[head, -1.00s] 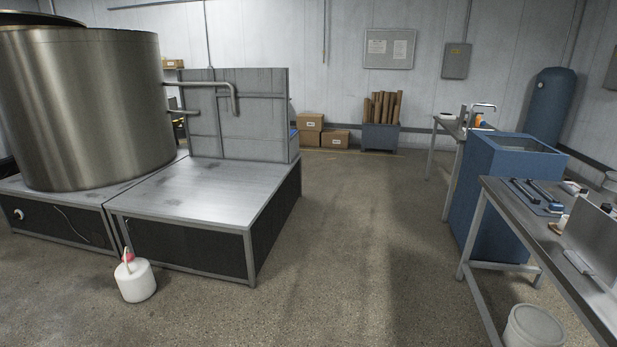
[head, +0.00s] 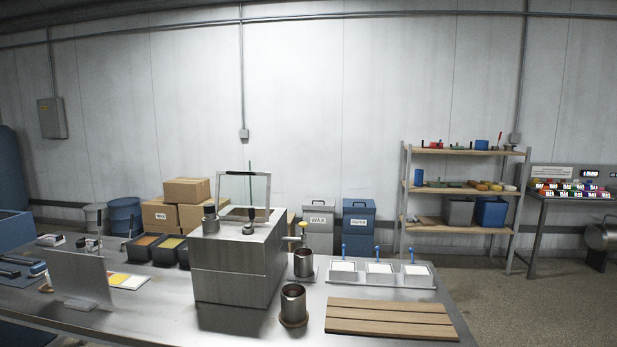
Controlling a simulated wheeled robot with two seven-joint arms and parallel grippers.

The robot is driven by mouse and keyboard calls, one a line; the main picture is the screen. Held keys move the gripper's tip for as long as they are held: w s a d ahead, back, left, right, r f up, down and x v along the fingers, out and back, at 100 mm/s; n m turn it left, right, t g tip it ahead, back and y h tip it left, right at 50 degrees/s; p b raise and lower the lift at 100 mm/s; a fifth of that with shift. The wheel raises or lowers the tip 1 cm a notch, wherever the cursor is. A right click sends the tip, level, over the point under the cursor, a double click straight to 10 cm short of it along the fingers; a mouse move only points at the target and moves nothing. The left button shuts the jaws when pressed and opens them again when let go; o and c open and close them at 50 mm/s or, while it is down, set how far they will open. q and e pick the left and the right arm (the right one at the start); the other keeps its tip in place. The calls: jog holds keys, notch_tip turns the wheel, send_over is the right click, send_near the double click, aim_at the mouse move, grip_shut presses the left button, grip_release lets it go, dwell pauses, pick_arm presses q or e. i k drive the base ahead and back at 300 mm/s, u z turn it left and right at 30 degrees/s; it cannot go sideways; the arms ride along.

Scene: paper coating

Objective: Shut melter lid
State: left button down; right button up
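The melter (head: 238,265) is a steel box standing on the metal table, in the middle of the head view. Its lid (head: 243,188) is a clear panel with a dark top edge, and it stands raised and upright above the box. A dark knob and a small cylinder sit on the melter's top. A tap sticks out from its right side, above a metal cup (head: 303,263). Neither of my grippers shows in the head view.
A second metal cup (head: 293,305) stands in front of the tap. A wooden slatted board (head: 390,318) and a tray of white squares (head: 381,279) lie to the right. Black bins (head: 143,249) and an upright metal plate (head: 80,276) stand to the left. Shelves (head: 460,187) stand behind.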

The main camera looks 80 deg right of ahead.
aim_at(268, 175)
jog(key=z, duration=2.7)
jog(key=i, duration=0.5)
